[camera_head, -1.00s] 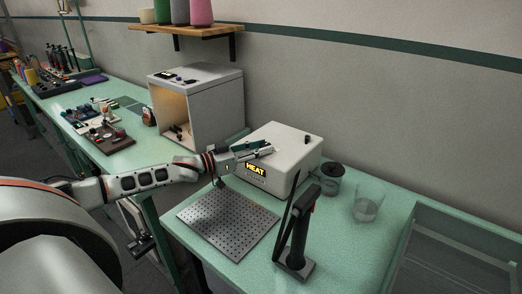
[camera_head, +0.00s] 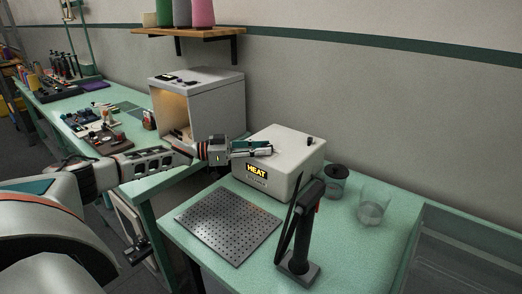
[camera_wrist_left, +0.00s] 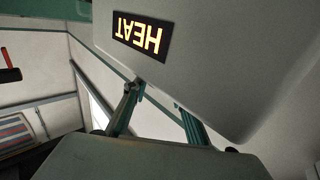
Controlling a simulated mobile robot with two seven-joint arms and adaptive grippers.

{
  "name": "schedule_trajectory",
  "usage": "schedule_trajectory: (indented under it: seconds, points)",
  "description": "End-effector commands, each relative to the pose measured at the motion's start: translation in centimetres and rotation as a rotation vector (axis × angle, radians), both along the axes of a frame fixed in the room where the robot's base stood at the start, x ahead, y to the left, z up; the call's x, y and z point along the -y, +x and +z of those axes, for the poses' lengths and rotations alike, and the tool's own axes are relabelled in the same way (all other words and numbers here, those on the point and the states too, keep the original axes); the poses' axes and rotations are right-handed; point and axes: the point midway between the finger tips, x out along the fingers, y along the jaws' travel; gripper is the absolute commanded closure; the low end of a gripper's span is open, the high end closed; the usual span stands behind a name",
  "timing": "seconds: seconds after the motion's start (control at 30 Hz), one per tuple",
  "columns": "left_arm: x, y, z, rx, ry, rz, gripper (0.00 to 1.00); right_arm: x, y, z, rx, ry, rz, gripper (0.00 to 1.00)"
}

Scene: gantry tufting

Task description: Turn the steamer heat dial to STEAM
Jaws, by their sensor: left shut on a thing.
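The steamer (camera_head: 287,165) is a white box on the green bench. Its front display (camera_head: 257,171) glows HEAT, and it shows upside down in the wrist view (camera_wrist_left: 142,33). My left gripper (camera_head: 268,149) reaches in from the left over the steamer's top left part, fingers closed on the heat dial there. The dial itself is hidden by the fingers. In the left wrist view the two fingers (camera_wrist_left: 160,112) run up to the steamer's edge, and the gripped spot is out of sight. My right gripper is not in view.
A small black knob (camera_head: 310,141) stands on the steamer's top right. A perforated metal plate (camera_head: 228,223) lies in front. A black upright tool (camera_head: 302,232) stands front right. A dark-lidded jar (camera_head: 336,182) and a clear beaker (camera_head: 373,206) stand to the right. An open-fronted cabinet (camera_head: 205,107) stands behind left.

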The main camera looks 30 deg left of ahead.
Motion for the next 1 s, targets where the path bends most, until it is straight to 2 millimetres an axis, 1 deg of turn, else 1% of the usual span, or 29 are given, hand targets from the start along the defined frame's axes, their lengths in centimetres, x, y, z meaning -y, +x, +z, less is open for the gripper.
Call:
schedule_trajectory:
  seconds: [0.3, 0.33, 0.4, 0.63, 0.77, 0.87, 1.0]
  points:
    - [0.0, 0.1, 0.2, 0.003, -0.002, 0.000, 0.95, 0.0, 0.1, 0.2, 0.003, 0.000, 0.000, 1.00]
    - [0.0, 0.1, 0.2, 0.003, -0.002, 0.000, 0.71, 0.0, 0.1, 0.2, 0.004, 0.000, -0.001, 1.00]
    - [0.0, 0.1, 0.2, 0.003, -0.002, 0.000, 0.56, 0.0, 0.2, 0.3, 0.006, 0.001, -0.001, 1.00]
    - [0.0, 0.0, 0.1, 0.002, -0.001, -0.001, 0.56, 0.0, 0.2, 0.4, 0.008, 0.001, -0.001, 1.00]
    - [-0.1, -0.1, 0.0, 0.001, -0.001, 0.000, 0.56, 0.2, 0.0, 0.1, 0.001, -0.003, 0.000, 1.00]
    - [-0.7, -0.6, 0.0, -0.001, -0.001, 0.001, 0.56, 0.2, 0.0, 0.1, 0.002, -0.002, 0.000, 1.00]
    - [-2.5, -2.1, -0.1, -0.001, 0.002, 0.003, 0.56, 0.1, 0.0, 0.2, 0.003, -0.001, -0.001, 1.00]
